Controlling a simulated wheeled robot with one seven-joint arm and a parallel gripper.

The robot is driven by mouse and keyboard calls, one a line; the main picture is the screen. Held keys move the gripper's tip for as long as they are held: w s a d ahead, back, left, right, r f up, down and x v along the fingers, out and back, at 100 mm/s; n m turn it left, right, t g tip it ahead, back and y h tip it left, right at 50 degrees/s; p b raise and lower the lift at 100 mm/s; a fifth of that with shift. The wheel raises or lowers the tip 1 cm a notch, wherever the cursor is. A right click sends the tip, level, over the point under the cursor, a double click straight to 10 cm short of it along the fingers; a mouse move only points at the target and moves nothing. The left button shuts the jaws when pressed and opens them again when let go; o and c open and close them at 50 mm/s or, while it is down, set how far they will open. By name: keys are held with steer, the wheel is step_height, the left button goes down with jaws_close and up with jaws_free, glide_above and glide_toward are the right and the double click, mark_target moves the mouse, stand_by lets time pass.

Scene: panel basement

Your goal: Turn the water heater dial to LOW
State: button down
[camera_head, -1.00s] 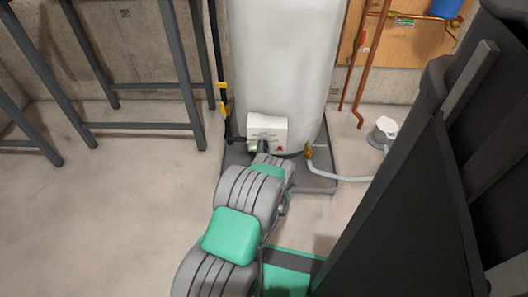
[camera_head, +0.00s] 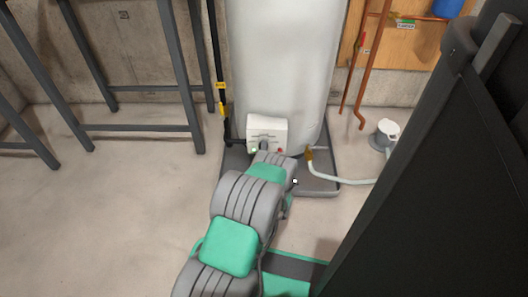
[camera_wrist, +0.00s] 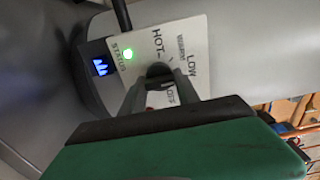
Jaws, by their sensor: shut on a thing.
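The white control box (camera_head: 267,130) sits low on the front of the water heater (camera_head: 285,65). In the wrist view its control panel (camera_wrist: 194,48) shows the words HOT, LOW and STATUS, other smaller lettering, and a lit green light. The dark round dial (camera_wrist: 159,70) is in the panel's middle, with HOT above it and LOW up and to its right. My gripper (camera_wrist: 160,83) is shut on the dial, one finger on each side. The fingers hide part of the dial and lower lettering, so I cannot tell where its pointer stands. In the head view my gripper (camera_head: 263,147) is largely hidden by my wrist.
The heater stands on a grey tray (camera_head: 318,186) with a pale hose at its right. A white-topped fixture (camera_head: 387,131) and copper pipes are farther right. A large dark object (camera_head: 430,190) fills the right side. Metal rack legs (camera_head: 180,75) stand left; the left floor is clear.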

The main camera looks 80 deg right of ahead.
steer(key=shift+w, duration=0.1)
steer(key=c, duration=0.9)
jaws_free()
steer(key=p+v, duration=0.2)
steer(key=v, duration=0.5)
steer(key=shift+a, duration=0.4)
